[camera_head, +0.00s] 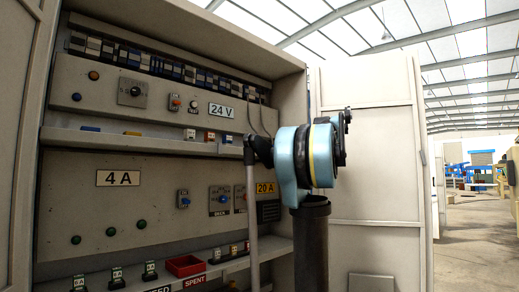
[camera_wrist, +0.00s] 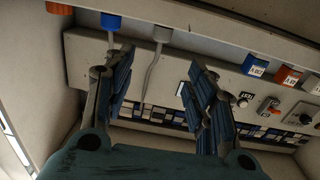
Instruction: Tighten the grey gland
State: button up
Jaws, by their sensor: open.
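The grey gland (camera_wrist: 162,34) shows near the top of the wrist view, with a grey cable (camera_wrist: 151,78) running from it. My gripper (camera_wrist: 160,62) is open, its two fingers apart on either side of that cable. The gland lies just beyond the fingertips, between them in the picture, and nothing is gripped. I cannot tell the exact depth gap. In the head view my arm stands in front of the cabinet's right side, and the gland and fingers cannot be made out there.
A blue gland (camera_wrist: 111,22) with its own cable is close beside the left finger. An orange gland (camera_wrist: 59,8) is farther left. The cabinet holds a 24 V panel (camera_head: 170,98), a 4 A panel (camera_head: 150,180) and a red tray (camera_head: 185,265). The cabinet's side wall is close by.

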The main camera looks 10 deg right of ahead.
aim_at(260, 144)
jog(key=x, duration=1.7)
jog(key=shift+a, duration=0.2)
jog(key=shift+s, duration=0.1)
jog(key=c, duration=1.1)
